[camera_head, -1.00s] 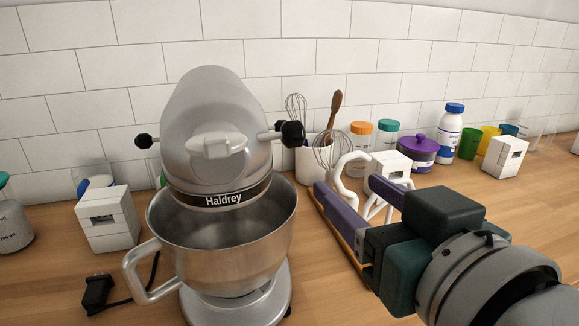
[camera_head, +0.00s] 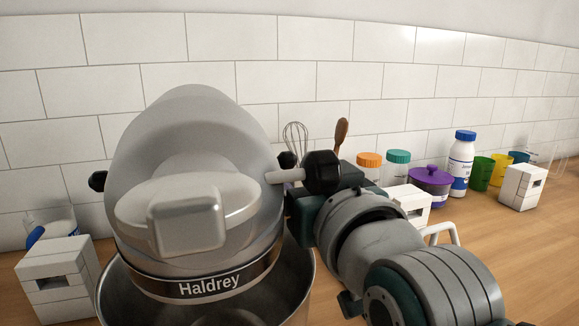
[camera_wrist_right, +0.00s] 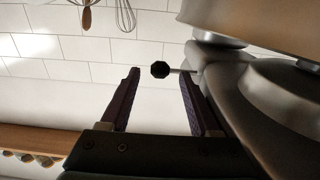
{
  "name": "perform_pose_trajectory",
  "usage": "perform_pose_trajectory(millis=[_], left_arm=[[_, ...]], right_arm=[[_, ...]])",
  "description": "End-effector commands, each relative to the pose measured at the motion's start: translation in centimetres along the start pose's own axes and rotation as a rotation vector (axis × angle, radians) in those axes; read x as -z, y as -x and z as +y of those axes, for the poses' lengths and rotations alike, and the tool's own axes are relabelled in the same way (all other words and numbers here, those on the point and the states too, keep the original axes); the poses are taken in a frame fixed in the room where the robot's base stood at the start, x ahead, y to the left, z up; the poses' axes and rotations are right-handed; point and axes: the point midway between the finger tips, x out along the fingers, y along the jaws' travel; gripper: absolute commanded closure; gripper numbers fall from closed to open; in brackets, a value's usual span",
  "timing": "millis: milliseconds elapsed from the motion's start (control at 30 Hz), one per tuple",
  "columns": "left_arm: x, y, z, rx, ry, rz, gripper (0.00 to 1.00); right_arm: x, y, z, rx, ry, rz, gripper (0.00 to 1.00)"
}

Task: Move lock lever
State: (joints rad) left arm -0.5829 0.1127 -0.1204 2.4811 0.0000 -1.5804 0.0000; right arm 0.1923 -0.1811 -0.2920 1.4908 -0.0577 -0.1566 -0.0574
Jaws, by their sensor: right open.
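The grey stand mixer (camera_head: 190,140), marked Haldrey, fills the left of the head view. A lever with a black knob (camera_head: 322,172) sticks out from its right side; a second dark knob (camera_head: 287,160) shows behind it. Another black knob (camera_head: 98,181) is on its left side. I cannot tell which is the lock lever. My right gripper is beside the mixer's right side, its fingers hidden in the head view. In the right wrist view, the right gripper (camera_wrist_right: 159,74) is open, with a black knob (camera_wrist_right: 160,69) between its fingertips, not gripped.
The mixer's steel bowl (camera_head: 300,285) is below its head. White block-like objects (camera_head: 58,285) stand on the wooden counter. A purple pot (camera_head: 430,185), a white bottle (camera_head: 461,160) and colored cups stand at the back right. The tiled wall is behind.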

Motion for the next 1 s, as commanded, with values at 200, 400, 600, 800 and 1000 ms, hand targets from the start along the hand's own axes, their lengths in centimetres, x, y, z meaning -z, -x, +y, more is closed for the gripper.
perform_pose_trajectory(millis=[200, 400, 600, 800, 1000], left_arm=[[-0.1, -0.2, 0.0, 0.001, -0.001, 0.000, 1.00], [-0.1, -0.2, -0.2, 0.005, -0.006, 0.000, 1.00], [-0.1, -0.2, -0.3, 0.008, -0.010, 0.000, 1.00], [0.0, -0.2, -0.3, 0.009, -0.010, 0.000, 1.00], [0.0, -0.2, -0.3, 0.009, -0.010, 0.000, 1.00]], right_arm=[[0.0, -1.6, 0.0, 0.000, 0.000, 0.001, 0.38], [0.0, -1.7, 0.0, 0.000, 0.000, 0.000, 0.38], [0.0, -1.6, 0.0, 0.000, 0.000, 0.000, 0.50], [0.0, -1.6, 0.0, 0.000, 0.000, 0.000, 0.72], [0.0, -1.6, 0.0, 0.000, 0.000, 0.000, 0.95]])
